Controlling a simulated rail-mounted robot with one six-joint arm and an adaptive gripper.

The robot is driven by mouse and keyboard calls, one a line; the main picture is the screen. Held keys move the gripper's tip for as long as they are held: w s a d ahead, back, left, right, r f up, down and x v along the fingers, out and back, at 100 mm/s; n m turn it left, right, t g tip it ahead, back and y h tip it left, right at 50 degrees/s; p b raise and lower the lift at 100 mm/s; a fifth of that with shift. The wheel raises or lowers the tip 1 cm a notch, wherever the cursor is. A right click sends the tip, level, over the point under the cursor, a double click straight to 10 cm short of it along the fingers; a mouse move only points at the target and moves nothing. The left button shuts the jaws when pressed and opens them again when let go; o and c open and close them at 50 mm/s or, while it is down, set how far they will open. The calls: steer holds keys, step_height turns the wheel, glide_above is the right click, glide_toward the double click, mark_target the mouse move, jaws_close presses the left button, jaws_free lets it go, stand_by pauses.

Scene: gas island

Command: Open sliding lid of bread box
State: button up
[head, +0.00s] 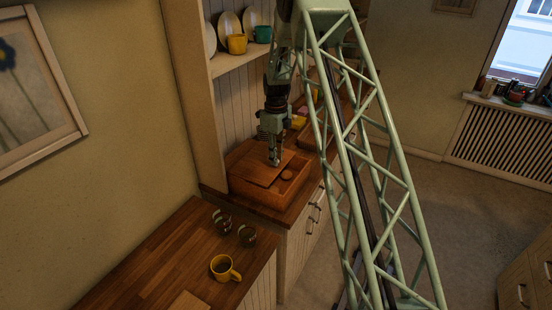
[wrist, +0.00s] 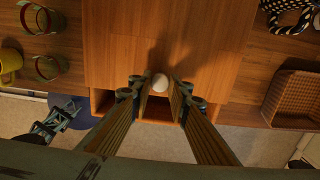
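The wooden bread box (head: 262,195) stands on the counter in the head view. A pale round knob-like thing (wrist: 160,82) is at that edge, between my fingers. My gripper (head: 275,162) points down over the lid. In the wrist view my gripper (wrist: 160,88) is open, with small gaps beside the pale thing.
A yellow mug (head: 222,268) and two dark-and-light cups (head: 222,220) stand on the near counter. A woven basket (wrist: 295,95) and a black-and-white patterned thing (wrist: 290,14) lie right of the box in the wrist view. A shelf (head: 240,60) holds plates and cups above.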

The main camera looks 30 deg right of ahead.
mark_target(261, 160)
jaws_close()
steer(key=shift+w+a+b, duration=0.25)
steer(key=shift+w+a, duration=0.45)
steer(key=shift+w, duration=0.4)
steer(key=shift+w+a+b, duration=0.25)
steer(key=shift+w+a, duration=0.5)
steer(key=shift+w, duration=0.4)
steer(key=shift+w+a+b, duration=0.25)
steer(key=shift+w+a, duration=0.45)
steer(key=shift+w, duration=0.4)
steer(key=o, duration=0.6)
jaws_free()
steer(key=shift+r, duration=0.15)
step_height(261, 160, up, 12)
